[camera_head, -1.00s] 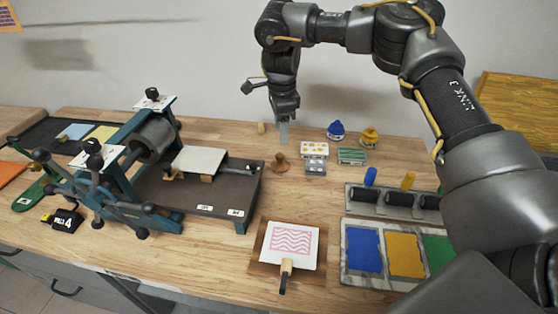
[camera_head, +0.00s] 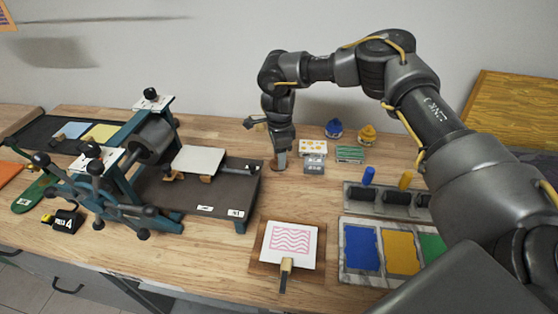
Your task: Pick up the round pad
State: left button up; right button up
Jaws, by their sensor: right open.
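The round pad (camera_head: 273,165) is a small brown wooden piece on the table, right of the press bed, in the head view. My right gripper (camera_head: 281,158) points down at it from above. Its fingers hide most of the pad, and only parts of its edge show. The jaws are open; I cannot tell whether the fingers touch the pad or stand around it. My left gripper is not in view.
A printing press (camera_head: 150,140) with a flat bed stands at left. Small stamp blocks (camera_head: 314,163), a blue knob (camera_head: 334,129) and a yellow knob (camera_head: 367,134) stand right of the pad. Ink rollers (camera_head: 368,195), an ink tray (camera_head: 345,272) and a printed sheet (camera_head: 290,243) lie nearer.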

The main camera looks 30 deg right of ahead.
jog(key=shift+c, duration=0.8)
grip_shut()
notch_tip(320, 180, up, 9)
jog(key=shift+f+b, duration=0.15)
jog(key=shift+b, duration=0.65)
jog(key=shift+r, duration=0.65)
jog(key=c, duration=0.6)
grip_release()
jog(key=shift+c, duration=0.8)
